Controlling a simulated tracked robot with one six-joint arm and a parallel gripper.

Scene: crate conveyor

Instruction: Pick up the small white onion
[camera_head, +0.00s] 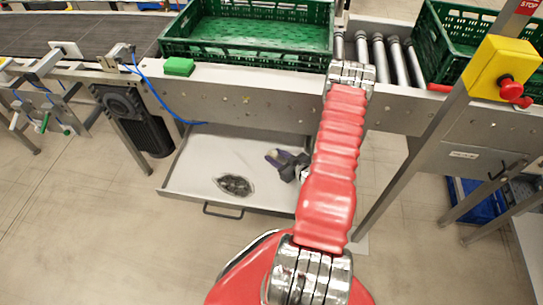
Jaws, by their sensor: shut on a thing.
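My gripper (275,157) is over the right part of a pale open drawer (207,155) under the conveyor. Its dark jaws are shut on a small pale thing, the small white onion (277,154) as far as it shows. The onion is tiny in this view and partly hidden by the jaws. Whether it touches the drawer floor I cannot tell. My red arm reaches across the middle of the view and hides the drawer's right edge.
A dark oval patch (234,185) lies in the drawer, left of my gripper. The drawer handle (222,211) faces front. An empty green crate (250,56) stands above on the conveyor, another green crate (440,45) at right. A slanted metal post (408,150) stands right of my arm.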

